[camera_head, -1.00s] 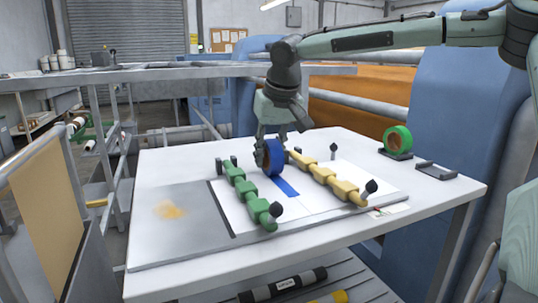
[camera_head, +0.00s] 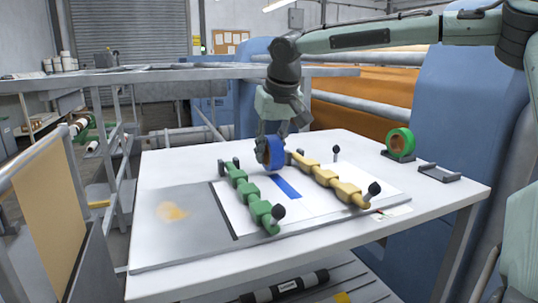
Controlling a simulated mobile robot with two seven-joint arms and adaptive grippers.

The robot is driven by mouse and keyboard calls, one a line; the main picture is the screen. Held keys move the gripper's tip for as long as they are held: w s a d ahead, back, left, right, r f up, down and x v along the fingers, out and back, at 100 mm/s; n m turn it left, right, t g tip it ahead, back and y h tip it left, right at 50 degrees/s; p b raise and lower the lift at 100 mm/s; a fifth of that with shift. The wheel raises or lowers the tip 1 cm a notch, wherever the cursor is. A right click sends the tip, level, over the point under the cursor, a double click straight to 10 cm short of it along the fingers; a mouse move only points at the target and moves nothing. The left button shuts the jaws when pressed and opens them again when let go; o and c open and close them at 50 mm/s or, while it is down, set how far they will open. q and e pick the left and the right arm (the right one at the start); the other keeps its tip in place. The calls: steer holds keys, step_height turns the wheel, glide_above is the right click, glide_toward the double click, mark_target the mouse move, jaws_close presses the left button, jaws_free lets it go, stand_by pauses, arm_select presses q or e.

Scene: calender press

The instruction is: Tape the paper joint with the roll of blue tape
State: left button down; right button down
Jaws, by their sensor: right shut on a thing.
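My right gripper (camera_head: 272,148) is shut on the roll of blue tape (camera_head: 276,152), which stands on edge at the far end of the paper. A strip of blue tape (camera_head: 286,187) lies on the white paper (camera_head: 306,205), running from near the roll toward the front. A green segmented clamp bar (camera_head: 248,194) lies left of the strip and a yellow one (camera_head: 328,178) lies right of it. The gripper covers part of the roll, so I cannot tell whether it touches the paper. My left gripper is not in view.
A roll of green tape (camera_head: 401,141) stands in a holder at the table's right, beside an empty dark holder (camera_head: 439,173). The white table (camera_head: 400,240) has free room at its front right. Dark and white rolls lie on the shelf below. A blue machine stands behind.

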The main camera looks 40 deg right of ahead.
steer(key=shift+r, duration=2.5)
